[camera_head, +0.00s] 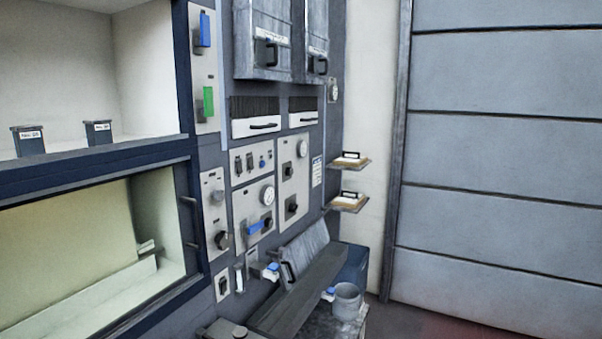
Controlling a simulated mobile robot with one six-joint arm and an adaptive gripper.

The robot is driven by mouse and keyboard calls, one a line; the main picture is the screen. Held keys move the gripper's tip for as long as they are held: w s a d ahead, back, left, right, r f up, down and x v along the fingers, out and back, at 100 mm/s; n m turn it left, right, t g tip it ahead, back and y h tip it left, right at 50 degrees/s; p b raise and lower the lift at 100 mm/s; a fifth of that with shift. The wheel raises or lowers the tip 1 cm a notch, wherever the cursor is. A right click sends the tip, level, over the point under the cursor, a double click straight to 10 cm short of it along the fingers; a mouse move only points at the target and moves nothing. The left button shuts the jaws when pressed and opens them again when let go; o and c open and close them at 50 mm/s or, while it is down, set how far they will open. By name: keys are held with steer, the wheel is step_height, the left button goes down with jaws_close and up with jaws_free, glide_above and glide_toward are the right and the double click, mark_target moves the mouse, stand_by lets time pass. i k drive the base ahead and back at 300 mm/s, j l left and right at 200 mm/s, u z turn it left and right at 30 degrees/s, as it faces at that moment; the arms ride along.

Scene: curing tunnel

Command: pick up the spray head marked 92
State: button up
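I cannot make out a spray head marked 92 in the head view. A small blue and white piece (271,270) sits low on the panel wall, left of a grey sloping flap. Another small blue and white piece (328,294) is beside a grey cup (347,301). I cannot tell whether either is a spray head, and no number is readable on them. Two dark boxes with white labels, a left one (29,141) and a right one (98,133), stand on the upper shelf; their labels are too small to read surely. My gripper is not in view.
A control panel wall with gauges, levers and a blue handle (262,227) fills the middle. A lit open bay (70,250) lies at lower left. Two small wall shelves, an upper (349,163) and a lower (348,203), jut out near a grey panelled door (500,150).

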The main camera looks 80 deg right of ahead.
mark_target(99, 132)
steer(key=k+l+z, duration=0.15)
steer(key=l+z, duration=0.15)
steer(key=z, duration=0.15)
steer(key=k+l+z, duration=0.1)
steer(key=l+z, duration=0.2)
steer(key=z, duration=0.15)
steer(key=l+z, duration=0.9)
steer(key=l, duration=0.55)
steer(key=i+l+z, duration=0.1)
steer(key=l, duration=0.5)
steer(key=u, duration=2)
